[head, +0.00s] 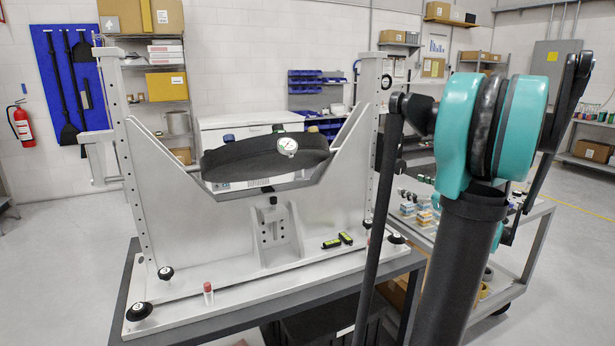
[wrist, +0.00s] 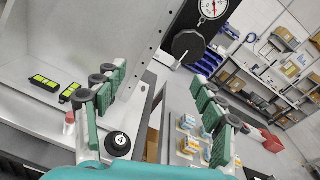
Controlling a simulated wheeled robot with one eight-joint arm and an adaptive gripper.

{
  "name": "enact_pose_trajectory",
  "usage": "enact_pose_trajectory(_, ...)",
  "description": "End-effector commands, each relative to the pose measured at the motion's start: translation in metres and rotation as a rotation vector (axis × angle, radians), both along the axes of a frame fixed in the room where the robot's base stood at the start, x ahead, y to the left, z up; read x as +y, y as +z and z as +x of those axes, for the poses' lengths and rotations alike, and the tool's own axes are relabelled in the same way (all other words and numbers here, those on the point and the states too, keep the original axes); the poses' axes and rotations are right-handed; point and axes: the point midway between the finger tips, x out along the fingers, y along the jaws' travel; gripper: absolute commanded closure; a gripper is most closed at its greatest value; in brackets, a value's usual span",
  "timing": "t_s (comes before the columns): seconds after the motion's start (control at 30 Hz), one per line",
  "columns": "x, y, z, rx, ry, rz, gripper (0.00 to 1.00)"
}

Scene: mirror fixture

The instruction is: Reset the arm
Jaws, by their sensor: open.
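My gripper (wrist: 160,112) shows in the wrist view with its two green-padded fingers spread wide apart and nothing between them. I cannot make out the gripper in the head view, where my teal and black arm fills the right side. The grey mirror fixture (head: 330,225) stands on a table, holding a dark curved mirror (head: 240,158) with a round dial gauge (head: 287,146) on it. In the wrist view the dial gauge (wrist: 213,8) shows at the top, beyond the spread fingers.
A grey cart (head: 520,235) with small boxes is at the right. Floor at the left (head: 60,270) is clear.

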Motion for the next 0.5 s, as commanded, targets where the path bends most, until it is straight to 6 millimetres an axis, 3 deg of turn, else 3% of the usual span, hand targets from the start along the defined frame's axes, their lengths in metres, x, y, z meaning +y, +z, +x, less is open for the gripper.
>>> enact_pose_trajectory(0.03,0.027,-0.012,-0.003,0.019,0.042,-0.081,0.31)
enact_pose_trajectory(0.17,0.1,-0.057,-0.022,0.067,0.19,-0.388,0.31)
enact_pose_trajectory(0.3,0.17,-0.112,-0.063,0.085,0.409,-0.773,0.31)
enact_pose_trajectory(0.4,0.206,-0.151,-0.102,0.069,0.596,-1.059,0.31)
enact_pose_trajectory(0.5,0.229,-0.186,-0.145,0.03,0.797,-1.34,0.31)
